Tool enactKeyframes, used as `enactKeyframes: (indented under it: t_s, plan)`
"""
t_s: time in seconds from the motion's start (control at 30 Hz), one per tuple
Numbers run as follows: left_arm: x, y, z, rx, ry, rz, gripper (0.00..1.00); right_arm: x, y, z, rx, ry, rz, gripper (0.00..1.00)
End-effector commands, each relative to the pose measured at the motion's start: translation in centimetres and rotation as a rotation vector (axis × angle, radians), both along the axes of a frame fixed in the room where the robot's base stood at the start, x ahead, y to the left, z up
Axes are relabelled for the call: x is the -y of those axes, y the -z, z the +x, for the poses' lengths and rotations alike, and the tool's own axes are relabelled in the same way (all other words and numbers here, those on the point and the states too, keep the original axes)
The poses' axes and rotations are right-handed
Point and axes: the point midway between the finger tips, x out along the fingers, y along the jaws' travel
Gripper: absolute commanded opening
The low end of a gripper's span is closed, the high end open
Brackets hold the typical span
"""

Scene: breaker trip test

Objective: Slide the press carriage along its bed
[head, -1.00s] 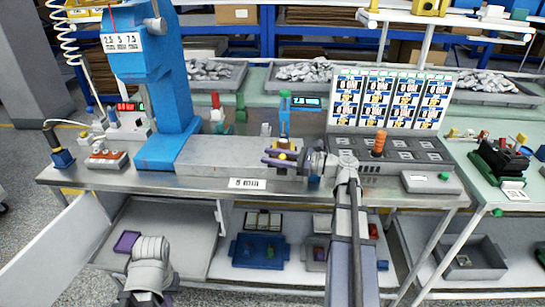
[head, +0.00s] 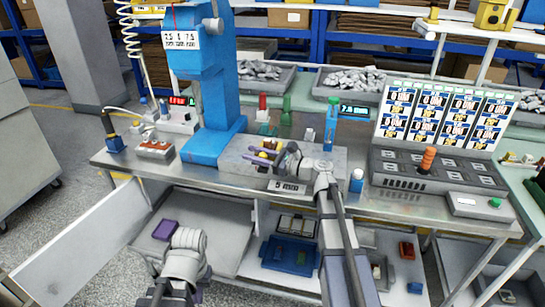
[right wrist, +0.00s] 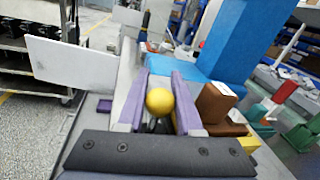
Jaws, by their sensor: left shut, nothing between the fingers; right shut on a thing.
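The blue press (head: 205,90) stands at the left of the bench. Its grey bed (head: 236,161) runs to the right from the press's foot. On the bed, my right gripper (head: 264,154) is shut on a yellow ball knob (right wrist: 159,101), which sits between its two purple fingers in the right wrist view. A brown block (right wrist: 215,103) stands beside the fingers. The carriage body is mostly hidden by the gripper and wrist. My left gripper (head: 172,292) is low at the bottom edge, away from the bench and empty.
A blue post (head: 331,125) with a green top and a small display (head: 354,111) stands right of the bed. A panel of meters (head: 447,115) and a grey console (head: 440,172) are further right. A red-buttoned box (head: 155,150) sits left of the press.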

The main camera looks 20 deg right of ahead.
Motion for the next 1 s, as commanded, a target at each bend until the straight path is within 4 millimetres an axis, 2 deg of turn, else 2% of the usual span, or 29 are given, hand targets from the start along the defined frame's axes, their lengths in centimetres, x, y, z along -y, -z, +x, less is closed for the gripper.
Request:
enactKeyframes:
  t_s: [0.1, 0.3, 0.73, 0.77, 0.87, 1.0]
  plan:
    - [0.0, 0.0, 0.0, 0.000, 0.000, 0.000, 0.00, -1.4, 0.0, 0.8, 0.000, -0.003, 0.000, 0.00]
    - [0.0, 0.0, 0.0, 0.000, 0.000, 0.000, 0.00, -2.4, 0.0, 1.4, 0.000, -0.002, 0.000, 0.00]
    - [0.0, 0.0, 0.0, 0.000, 0.000, 0.000, 0.00, -2.6, 0.0, 1.5, -0.001, -0.001, -0.001, 0.00]
    - [0.0, 0.0, 0.0, 0.000, 0.000, 0.000, 0.00, -2.6, 0.0, 1.5, 0.000, -0.001, -0.002, 0.36]
    - [0.0, 0.0, 0.0, 0.000, 0.000, 0.000, 0.00, -2.6, 0.0, 1.6, -0.001, -0.001, -0.001, 0.46]
    - [0.0, 0.0, 0.0, 0.000, 0.000, 0.000, 0.00, -2.6, 0.0, 1.6, 0.000, -0.001, 0.000, 0.46]
